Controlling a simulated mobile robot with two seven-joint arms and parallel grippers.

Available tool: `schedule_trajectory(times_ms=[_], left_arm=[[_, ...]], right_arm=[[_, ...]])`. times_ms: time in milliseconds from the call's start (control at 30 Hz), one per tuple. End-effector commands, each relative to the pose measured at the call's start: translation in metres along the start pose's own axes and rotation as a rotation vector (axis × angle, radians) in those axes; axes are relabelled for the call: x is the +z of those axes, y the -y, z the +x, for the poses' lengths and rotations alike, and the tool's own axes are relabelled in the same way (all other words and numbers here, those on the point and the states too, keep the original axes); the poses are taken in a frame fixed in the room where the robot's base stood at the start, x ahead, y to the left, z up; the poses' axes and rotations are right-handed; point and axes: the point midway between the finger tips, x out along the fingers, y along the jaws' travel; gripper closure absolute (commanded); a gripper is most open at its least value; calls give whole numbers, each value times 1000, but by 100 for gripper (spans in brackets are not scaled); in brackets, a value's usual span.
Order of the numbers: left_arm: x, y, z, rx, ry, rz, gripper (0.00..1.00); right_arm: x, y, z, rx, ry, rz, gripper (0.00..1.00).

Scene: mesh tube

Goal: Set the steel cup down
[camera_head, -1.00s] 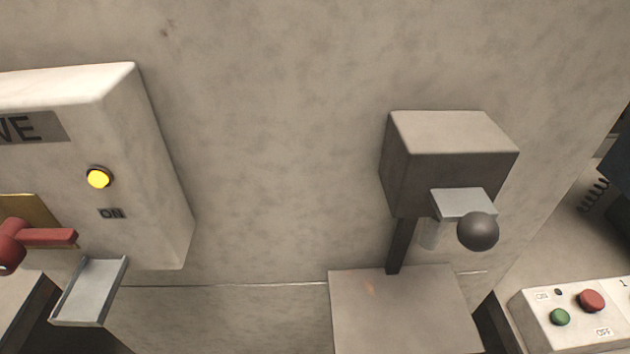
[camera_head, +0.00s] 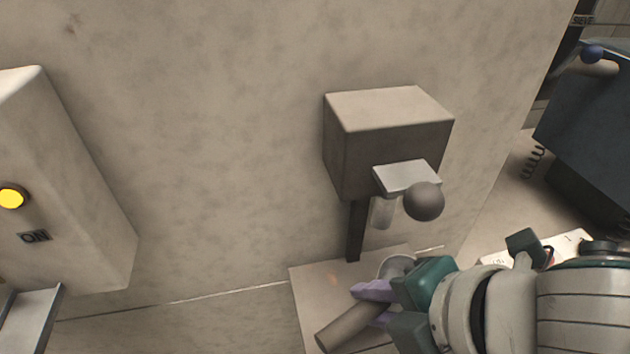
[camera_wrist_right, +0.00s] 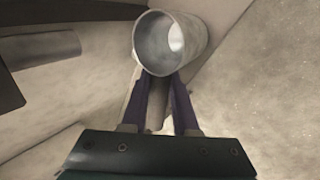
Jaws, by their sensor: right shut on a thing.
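My right gripper (camera_head: 378,307) comes in from the lower right with its purple fingers shut on the steel cup (camera_head: 345,327). The cup is a plain grey cylinder, tilted in the head view and partly hidden behind the fingers. In the right wrist view the cup (camera_wrist_right: 190,45) shows at the ends of the fingers (camera_wrist_right: 160,90), its round open mouth turned partly towards the camera. The cup is over or in front of the pale shelf (camera_head: 310,285); I cannot tell whether it touches it. My left gripper is not in view.
A box (camera_head: 390,120) on a dark post stands above the shelf, with a grey plate (camera_head: 405,176) and a dark ball knob (camera_head: 424,201) close above my gripper. At left is a white panel with a yellow lamp (camera_head: 12,196) and a metal tray (camera_head: 30,318). A dark machine (camera_head: 595,130) stands at right.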

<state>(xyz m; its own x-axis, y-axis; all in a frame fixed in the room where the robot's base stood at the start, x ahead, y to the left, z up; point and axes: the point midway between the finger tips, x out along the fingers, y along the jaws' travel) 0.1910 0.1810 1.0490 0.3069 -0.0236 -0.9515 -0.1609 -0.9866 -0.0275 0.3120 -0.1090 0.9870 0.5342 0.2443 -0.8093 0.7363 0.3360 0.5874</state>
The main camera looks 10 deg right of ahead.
Motion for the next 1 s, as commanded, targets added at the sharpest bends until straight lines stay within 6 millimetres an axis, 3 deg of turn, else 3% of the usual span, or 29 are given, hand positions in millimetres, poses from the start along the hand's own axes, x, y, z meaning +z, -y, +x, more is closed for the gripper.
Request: schedule_trajectory(times_ms=[100,333,533,933,967,1000], left_arm=[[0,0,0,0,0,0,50],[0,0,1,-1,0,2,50],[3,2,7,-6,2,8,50],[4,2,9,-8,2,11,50],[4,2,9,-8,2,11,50],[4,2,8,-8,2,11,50]], right_arm=[[-1,-21,15,4,0,-1,100],[0,-40,28,3,0,-2,100],[0,-20,54,-2,1,-1,100],[0,-15,59,-1,0,-1,100],[0,-15,59,-2,0,-1,71],[0,-15,59,-2,0,-1,66]])
